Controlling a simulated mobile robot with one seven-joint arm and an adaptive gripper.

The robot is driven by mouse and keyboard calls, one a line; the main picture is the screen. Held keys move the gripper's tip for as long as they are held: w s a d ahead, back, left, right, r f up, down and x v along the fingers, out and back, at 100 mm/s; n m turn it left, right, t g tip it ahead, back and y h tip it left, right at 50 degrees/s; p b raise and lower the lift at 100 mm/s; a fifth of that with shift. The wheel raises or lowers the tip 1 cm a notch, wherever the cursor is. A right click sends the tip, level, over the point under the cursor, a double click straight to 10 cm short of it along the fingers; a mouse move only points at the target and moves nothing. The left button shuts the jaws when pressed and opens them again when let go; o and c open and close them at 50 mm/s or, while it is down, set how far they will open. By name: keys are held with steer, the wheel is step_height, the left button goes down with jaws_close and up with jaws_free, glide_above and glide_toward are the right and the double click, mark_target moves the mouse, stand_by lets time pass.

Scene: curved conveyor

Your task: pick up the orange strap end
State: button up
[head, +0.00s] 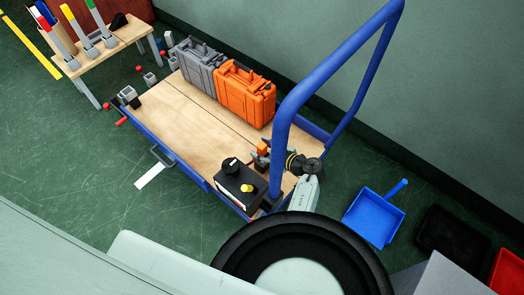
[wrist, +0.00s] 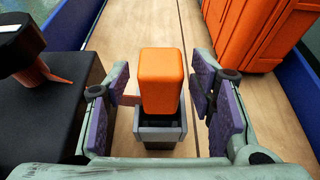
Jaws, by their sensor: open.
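The orange strap end (wrist: 161,78) is a rounded orange block standing upright in a grey open-topped holder (wrist: 160,135) on the wooden cart deck. In the head view the strap end (head: 263,147) shows as a small orange piece beside the blue handle post. My gripper (wrist: 163,100) is open, with one purple-padded finger on each side of the strap end. A gap shows on the right; on the left a thin reddish piece lies between finger and block, and I cannot tell whether they touch. My gripper (head: 266,156) is partly hidden by the post in the head view.
A black box with a knob (head: 238,187) stands close to the left of my gripper. An orange case (head: 246,95) and a grey case (head: 199,65) stand farther back on the deck. The blue cart handle (head: 330,60) rises close by. A blue dustpan (head: 374,217) lies on the floor.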

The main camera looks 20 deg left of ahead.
steer(key=shift+c, duration=0.4)
jaws_close()
